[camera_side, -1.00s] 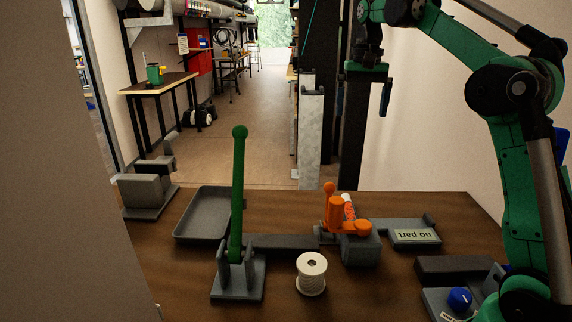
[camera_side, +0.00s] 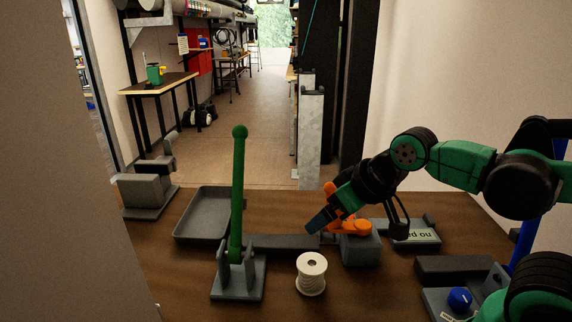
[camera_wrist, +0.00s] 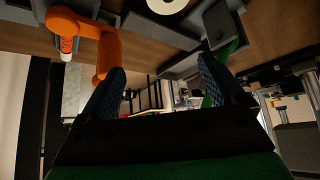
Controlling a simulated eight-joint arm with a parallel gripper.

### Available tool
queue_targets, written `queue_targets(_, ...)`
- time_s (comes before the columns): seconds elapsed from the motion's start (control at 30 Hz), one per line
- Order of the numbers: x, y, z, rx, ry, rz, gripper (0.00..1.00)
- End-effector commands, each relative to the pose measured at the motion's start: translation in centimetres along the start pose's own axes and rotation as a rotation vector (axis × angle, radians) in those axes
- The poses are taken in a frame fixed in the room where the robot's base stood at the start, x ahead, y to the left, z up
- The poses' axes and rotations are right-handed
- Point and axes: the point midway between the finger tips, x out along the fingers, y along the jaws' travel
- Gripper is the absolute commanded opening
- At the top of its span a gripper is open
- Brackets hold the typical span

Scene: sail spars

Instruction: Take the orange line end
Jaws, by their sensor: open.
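The orange piece (camera_side: 358,227) sits on a grey block (camera_side: 361,250) on the brown bench, partly hidden behind my gripper in the side view. In the wrist view its orange arm (camera_wrist: 108,52) is at the upper left, just left of and close to the left finger, not between the fingers. A white and red cylinder (camera_wrist: 67,46) sits beside it. I cannot tell which part of it is the line end. My gripper (camera_side: 318,222) is tilted down in front of the orange piece. The wrist view shows the gripper (camera_wrist: 160,68) open and empty.
A green upright lever (camera_side: 238,190) stands on a grey bracket left of the gripper. A white spool (camera_side: 311,273) stands in front. A grey tray (camera_side: 201,215) lies at the back left.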

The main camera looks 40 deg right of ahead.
Motion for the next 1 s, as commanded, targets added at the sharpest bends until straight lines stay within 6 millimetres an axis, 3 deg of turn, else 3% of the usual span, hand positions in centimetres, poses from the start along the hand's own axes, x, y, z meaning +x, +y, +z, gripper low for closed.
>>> queue_targets(0.03,0.0,-0.1,0.2,-0.007,0.006,-0.003,0.72)
queue_targets(0.13,-0.4,-0.2,-0.1,-0.011,0.01,-0.005,0.45)
queue_targets(0.4,-4.3,-0.2,-2.7,-0.008,0.007,-0.003,0.45)
queue_targets(0.57,-4.2,1.6,-4.5,0.083,-0.07,0.035,0.45)
queue_targets(0.77,-4.0,4.5,-6.9,0.217,-0.181,0.085,0.45)
queue_targets(1.0,-2.3,10.4,-9.7,0.454,-0.362,0.163,0.45)
